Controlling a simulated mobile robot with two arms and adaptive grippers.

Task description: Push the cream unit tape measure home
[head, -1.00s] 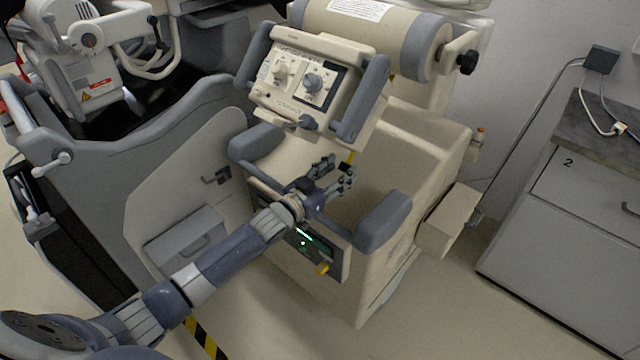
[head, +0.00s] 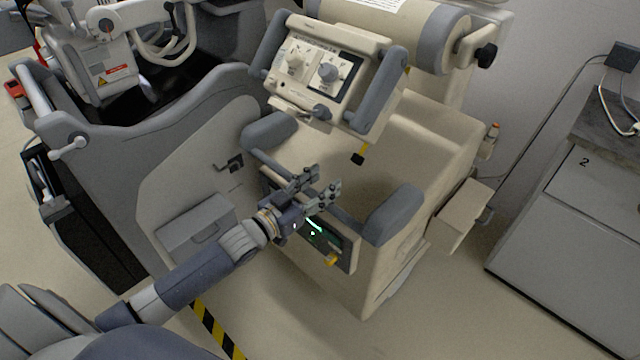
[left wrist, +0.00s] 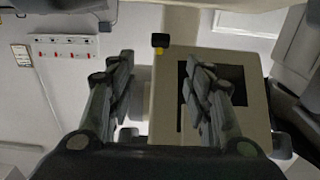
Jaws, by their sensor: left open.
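The cream unit (head: 390,280) stands in the middle of the head view. A small black-and-yellow piece, which looks like the tape measure (head: 359,154), shows above its top, below the tilted control panel. The piece also shows in the left wrist view (left wrist: 160,43), beyond the fingertips and between their lines. My left gripper (head: 323,181) is open and empty, over the unit's front edge near the grey rail. Its fingertips are apart from the tape measure, to its lower left in the head view. My right gripper is out of view.
The control panel (head: 328,72) with grey handles overhangs the unit. Grey padded armrests (head: 394,213) flank the front. A lit green display (head: 318,232) is under my left wrist. A grey cart (head: 200,150) stands left, a drawer cabinet (head: 570,250) right.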

